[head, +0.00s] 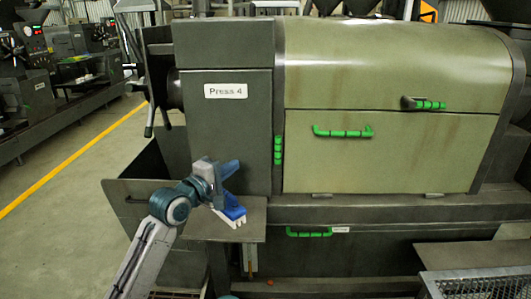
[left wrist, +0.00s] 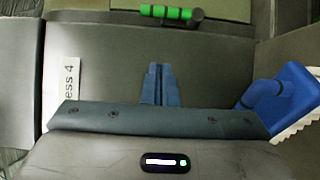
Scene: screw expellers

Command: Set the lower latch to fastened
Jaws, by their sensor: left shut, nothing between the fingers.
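Two green-gripped latches show on the press. The lower one (head: 278,150) stands upright at the seam between the dark "Press 4" panel and the olive door; the other (head: 423,103) lies horizontal at the door's upper right. The lower one also shows at the top of the left wrist view (left wrist: 166,12), with a dark block at one end. My left gripper (head: 236,166) is in front of the dark panel, left of and slightly below the lower latch, apart from it. Its fingers (left wrist: 160,68) are shut and empty. My right gripper is not in view.
A blue brush with white bristles (head: 232,213) is by the dark shelf (head: 250,222) below my left gripper. Green bar handles are on the olive door (head: 342,131) and the lower panel (head: 309,232). A mesh-topped crate (head: 475,285) stands at lower right.

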